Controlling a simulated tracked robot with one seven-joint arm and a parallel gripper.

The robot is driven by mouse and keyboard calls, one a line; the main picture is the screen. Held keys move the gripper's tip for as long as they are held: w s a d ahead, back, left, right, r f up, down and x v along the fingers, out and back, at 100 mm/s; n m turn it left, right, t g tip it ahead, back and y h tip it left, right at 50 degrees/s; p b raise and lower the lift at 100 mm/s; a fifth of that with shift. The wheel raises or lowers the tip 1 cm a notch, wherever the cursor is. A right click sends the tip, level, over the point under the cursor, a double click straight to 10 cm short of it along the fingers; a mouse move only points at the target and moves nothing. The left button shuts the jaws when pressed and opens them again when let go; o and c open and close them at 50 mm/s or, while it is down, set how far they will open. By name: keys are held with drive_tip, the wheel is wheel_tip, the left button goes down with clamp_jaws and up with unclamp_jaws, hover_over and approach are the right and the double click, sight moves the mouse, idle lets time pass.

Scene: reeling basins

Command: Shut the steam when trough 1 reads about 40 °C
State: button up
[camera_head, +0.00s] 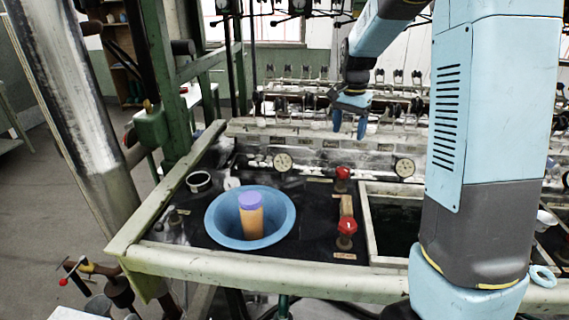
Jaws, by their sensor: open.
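Two round white dial gauges stand on the back ledge of the basin bench: a left gauge (283,161) and a right gauge (404,167). Their needles and numbers are too small to read. A far red valve knob (342,173) and a near red valve knob (347,226) sit on the dark bench top between the blue bowl and the trough (368,222). Small labels lie by them, not legible. My gripper (350,124) is open and empty, fingers down, in front of the reeling rack and above the far knob, touching neither knob.
A blue bowl (222,232) holding an orange container with a purple lid (251,200) sits left of the near knob. A small white-rimmed cup (199,181) stands behind it. A green post (173,95) rises at left. My arm hides part of the right side.

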sight(343, 169)
idle(0.3)
wheel_tip(343, 169, down, 14)
drive_tip(key=n, duration=1.2)
idle(0.3)
drive_tip(key=shift+s, duration=0.1)
drive_tip(key=c, duration=1.1)
